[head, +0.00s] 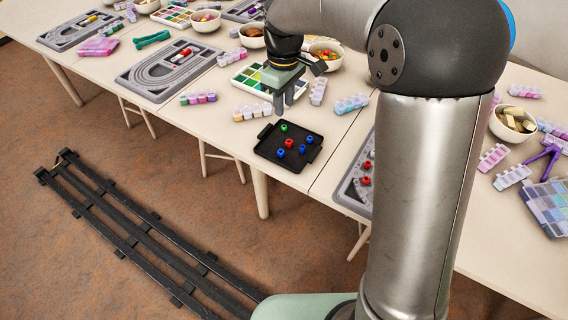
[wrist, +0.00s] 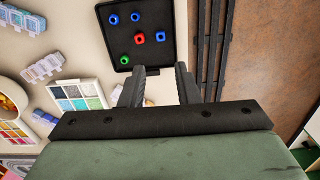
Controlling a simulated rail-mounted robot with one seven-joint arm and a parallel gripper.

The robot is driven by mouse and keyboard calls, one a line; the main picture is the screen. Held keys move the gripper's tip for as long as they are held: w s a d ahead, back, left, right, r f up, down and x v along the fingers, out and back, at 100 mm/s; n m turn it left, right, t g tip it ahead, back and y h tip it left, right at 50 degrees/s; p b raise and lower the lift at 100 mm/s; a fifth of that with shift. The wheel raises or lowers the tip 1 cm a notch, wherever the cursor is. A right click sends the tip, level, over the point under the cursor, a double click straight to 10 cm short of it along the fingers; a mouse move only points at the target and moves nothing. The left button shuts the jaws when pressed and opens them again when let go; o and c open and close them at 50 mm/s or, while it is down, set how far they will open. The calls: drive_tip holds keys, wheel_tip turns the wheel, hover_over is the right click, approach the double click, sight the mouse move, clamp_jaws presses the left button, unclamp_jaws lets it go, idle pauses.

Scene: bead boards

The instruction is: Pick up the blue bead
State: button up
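A black tray (head: 262,153) on the table holds several small ring-shaped beads, and it also shows in the wrist view (wrist: 168,60). Three are blue: one near the right edge (head: 310,139), one right of centre (head: 303,149) and one at the front (head: 281,153). A red bead (head: 290,143) and a green bead (head: 284,128) share the tray. My gripper (head: 285,108) is above the table behind the tray. Its fingers (wrist: 159,75) are apart with nothing between them.
A paint palette (head: 252,82) and pastel bead boxes (head: 252,112) stand close behind and left of the tray. Bowls (head: 326,53) stand farther back. A grey bead board (head: 350,190) lies to the right. The table's front edge is close to the tray.

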sight(281, 153)
drive_tip(key=f, duration=1.2)
drive_tip(key=a+f, duration=0.1)
drive_tip(key=f, duration=0.5)
drive_tip(key=shift+w, duration=0.35)
clamp_jaws()
